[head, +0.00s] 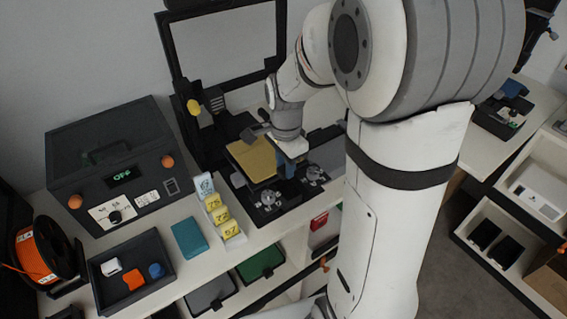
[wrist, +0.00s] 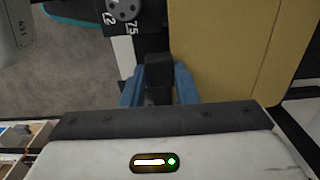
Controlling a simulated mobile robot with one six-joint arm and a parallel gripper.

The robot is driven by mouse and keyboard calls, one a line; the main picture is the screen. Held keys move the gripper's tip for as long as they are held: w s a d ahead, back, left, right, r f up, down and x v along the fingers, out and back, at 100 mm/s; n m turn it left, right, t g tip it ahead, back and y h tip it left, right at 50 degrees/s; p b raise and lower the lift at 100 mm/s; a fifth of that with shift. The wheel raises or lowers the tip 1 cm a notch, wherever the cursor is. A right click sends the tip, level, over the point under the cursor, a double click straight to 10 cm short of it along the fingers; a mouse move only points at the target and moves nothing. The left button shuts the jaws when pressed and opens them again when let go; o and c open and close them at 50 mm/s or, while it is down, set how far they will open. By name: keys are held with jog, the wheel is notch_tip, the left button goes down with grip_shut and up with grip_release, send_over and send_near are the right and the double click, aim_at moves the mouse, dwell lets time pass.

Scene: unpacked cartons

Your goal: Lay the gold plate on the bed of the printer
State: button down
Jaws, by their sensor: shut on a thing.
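The gold plate (head: 252,159) is over the bed area of the dark-framed printer (head: 180,95) in the head view. It fills the upper right of the wrist view (wrist: 220,45). My gripper (head: 266,183) is at the plate's near right edge. In the wrist view its blue fingers (wrist: 159,85) are closed around a dark block at the plate's edge, which looks like the plate's grip tab. The bed is mostly hidden under the plate and my arm. I cannot tell whether the plate touches the bed or hangs just above it.
Dark units with round dials (head: 268,200) stand at the printer's front. To the left are a dark oven-like box (head: 110,165) showing OFF, yellow numbered blocks (head: 221,215), a teal box (head: 188,238), a tray (head: 103,288) of small items and an orange spool (head: 36,255).

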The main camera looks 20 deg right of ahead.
jog(key=shift+f+b, duration=0.5)
jog(key=shift+f, duration=0.2)
jog(key=c, duration=1.1)
grip_release()
jog(key=shift+o, duration=0.2)
jog(key=shift+r, duration=0.1)
jog(key=shift+r+p, duration=1.25)
jog(key=shift+r, duration=0.3)
jog(key=shift+w, duration=0.1)
notch_tip(320, 180, up, 8)
jog(key=shift+b, duration=0.4)
jog(key=shift+f, duration=0.1)
